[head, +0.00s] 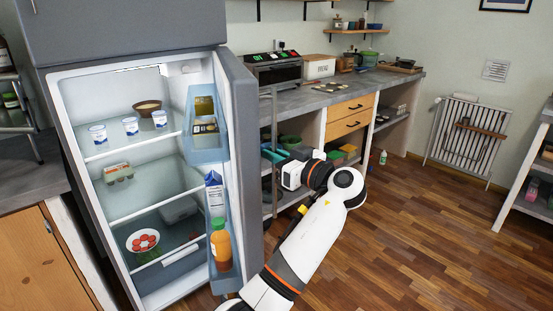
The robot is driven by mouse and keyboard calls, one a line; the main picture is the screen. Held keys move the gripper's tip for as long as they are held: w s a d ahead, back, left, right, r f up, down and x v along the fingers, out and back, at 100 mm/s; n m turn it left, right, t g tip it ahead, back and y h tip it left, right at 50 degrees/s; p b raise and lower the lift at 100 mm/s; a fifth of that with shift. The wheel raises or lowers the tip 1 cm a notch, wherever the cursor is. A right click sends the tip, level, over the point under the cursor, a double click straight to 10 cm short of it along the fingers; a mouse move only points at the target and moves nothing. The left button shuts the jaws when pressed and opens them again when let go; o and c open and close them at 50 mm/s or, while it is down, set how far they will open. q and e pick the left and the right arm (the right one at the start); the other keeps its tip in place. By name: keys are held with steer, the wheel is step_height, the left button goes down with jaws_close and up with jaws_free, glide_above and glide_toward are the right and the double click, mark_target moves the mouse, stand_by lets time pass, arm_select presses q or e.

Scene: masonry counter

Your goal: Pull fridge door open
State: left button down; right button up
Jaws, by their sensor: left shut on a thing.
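The fridge (130,40) stands at the left with its lower door (247,150) swung open to the right, so the lit inside shows. A vertical bar handle (274,112) stands off the door's outer side. My left gripper (275,156) is at this handle, shut on it, with its teal fingers around the bar's middle. My left arm reaches up to it from the bottom of the picture. The upper fridge door looks shut. My right gripper is not in view.
The shelves hold several white cups (130,126), a bowl (147,107), an egg carton (118,173) and a plate of red food (143,241). Door bins hold a milk carton (215,193) and an orange bottle (221,245). A counter (330,93) stands behind the door. Wood floor (430,230) is clear at right.

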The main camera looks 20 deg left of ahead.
arm_select(q)
steer(key=shift+w+r, duration=0.1)
stand_by(0.3)
steer(key=c, duration=1.8)
jaws_free()
steer(key=shift+o, duration=1.4)
steer(key=shift+a, duration=0.1)
step_height(320, 180, up, 10)
steer(key=shift+b, duration=0.4)
